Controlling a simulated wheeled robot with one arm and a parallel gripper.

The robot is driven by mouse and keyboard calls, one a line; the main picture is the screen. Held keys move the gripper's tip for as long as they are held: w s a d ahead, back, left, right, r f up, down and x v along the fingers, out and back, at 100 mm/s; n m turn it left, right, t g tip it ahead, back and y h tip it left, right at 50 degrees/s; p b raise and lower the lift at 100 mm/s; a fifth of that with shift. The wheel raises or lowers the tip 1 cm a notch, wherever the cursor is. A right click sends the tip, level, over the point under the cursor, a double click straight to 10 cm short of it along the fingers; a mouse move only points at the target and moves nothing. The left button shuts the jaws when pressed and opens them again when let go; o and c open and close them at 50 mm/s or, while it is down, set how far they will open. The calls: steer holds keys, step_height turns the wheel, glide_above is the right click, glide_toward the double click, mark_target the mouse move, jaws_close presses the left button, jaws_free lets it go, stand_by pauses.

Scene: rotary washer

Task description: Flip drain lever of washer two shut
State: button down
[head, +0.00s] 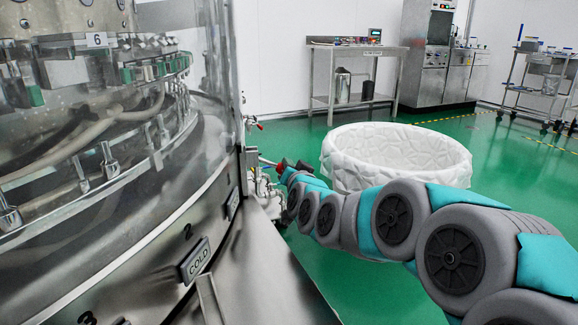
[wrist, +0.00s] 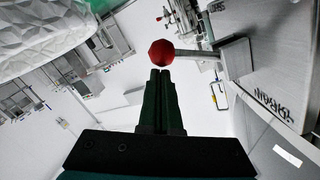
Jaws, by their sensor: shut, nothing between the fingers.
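The rotary washer (head: 110,150) fills the left of the head view, with a "2" and a "COLD" plate on its lower rim. In the wrist view a lever with a red ball knob (wrist: 161,53) and a metal rod (wrist: 195,54) runs right to a metal block (wrist: 236,60). The word "DRAIN" (wrist: 272,103) is on the panel beside it. My gripper (wrist: 160,73) is shut and empty, its tips just below the knob in the picture. I cannot tell whether they touch it. In the head view my arm reaches to the washer's side, where the gripper is small and unclear.
A white-lined round bin (head: 395,155) stands on the green floor behind my arm. A steel table (head: 360,48) and a cabinet (head: 425,60) are at the back wall. Other pipes and fittings (head: 262,185) crowd the washer's side near the gripper.

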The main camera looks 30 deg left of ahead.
steer(key=shift+a+f+m+b, duration=0.1)
steer(key=shift+f+m+b, duration=0.25)
steer(key=shift+f+m, duration=0.2)
stand_by(0.4)
steer(key=s+d+r, duration=0.4)
steer(key=s+d, duration=0.3)
steer(key=d, duration=0.1)
steer(key=shift+d+p, duration=0.25)
steer(key=shift+p, duration=0.15)
stand_by(0.5)
